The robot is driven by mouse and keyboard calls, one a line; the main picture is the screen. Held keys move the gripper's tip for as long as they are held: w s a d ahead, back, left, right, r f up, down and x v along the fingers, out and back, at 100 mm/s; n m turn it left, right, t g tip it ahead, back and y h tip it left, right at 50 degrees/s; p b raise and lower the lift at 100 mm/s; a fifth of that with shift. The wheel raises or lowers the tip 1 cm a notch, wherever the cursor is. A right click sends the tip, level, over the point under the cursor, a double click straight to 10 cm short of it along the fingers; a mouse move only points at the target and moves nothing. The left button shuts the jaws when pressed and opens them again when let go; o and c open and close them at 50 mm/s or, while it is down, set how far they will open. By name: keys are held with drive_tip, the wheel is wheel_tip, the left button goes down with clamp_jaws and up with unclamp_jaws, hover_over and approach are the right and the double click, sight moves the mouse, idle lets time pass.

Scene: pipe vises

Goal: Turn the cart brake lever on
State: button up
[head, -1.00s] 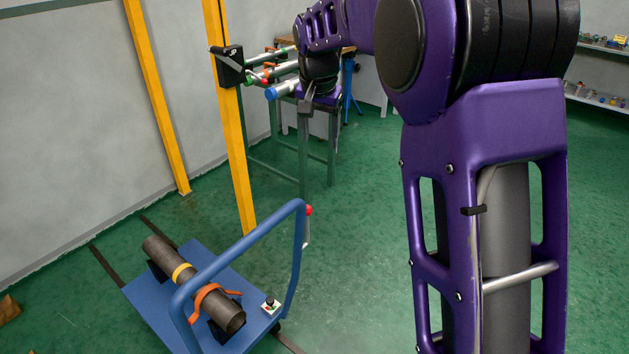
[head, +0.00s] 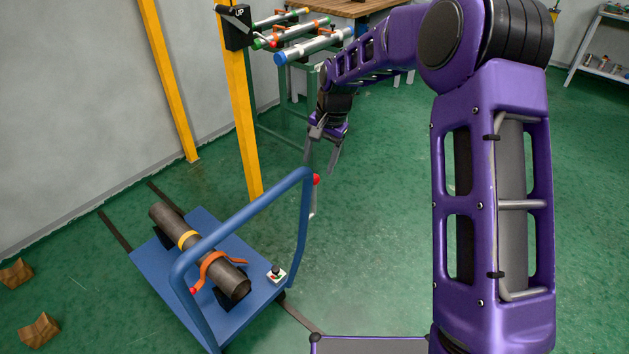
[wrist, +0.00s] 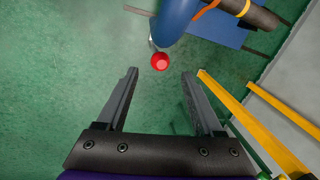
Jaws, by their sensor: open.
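The blue cart (head: 215,314) stands on the green floor at lower left, with a tall blue push handle (head: 245,214). A lever with a red round knob (head: 316,179) is on the handle's right upright, and a pale grey rod hangs below it. In the wrist view the red knob (wrist: 160,62) shows beside the blue handle tube, just beyond and between the fingertips. My gripper (head: 320,167) is open and empty, pointing down close above the knob. In the wrist view its fingers (wrist: 160,75) are wide apart, with no contact visible. The lever's pivot is hidden.
A dark pipe (head: 203,250) with a yellow band and orange strap lies on the cart. A small box with a black knob (head: 276,274) sits at the cart's corner. A yellow post (head: 243,130) and a pipe rack (head: 312,46) stand behind. Floor to the right is open.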

hover_over(314, 195)
drive_tip(key=f, duration=0.7)
drive_tip(key=shift+w+b, duration=0.35)
drive_tip(key=shift+b, duration=0.05)
clamp_jaws()
idle(0.8)
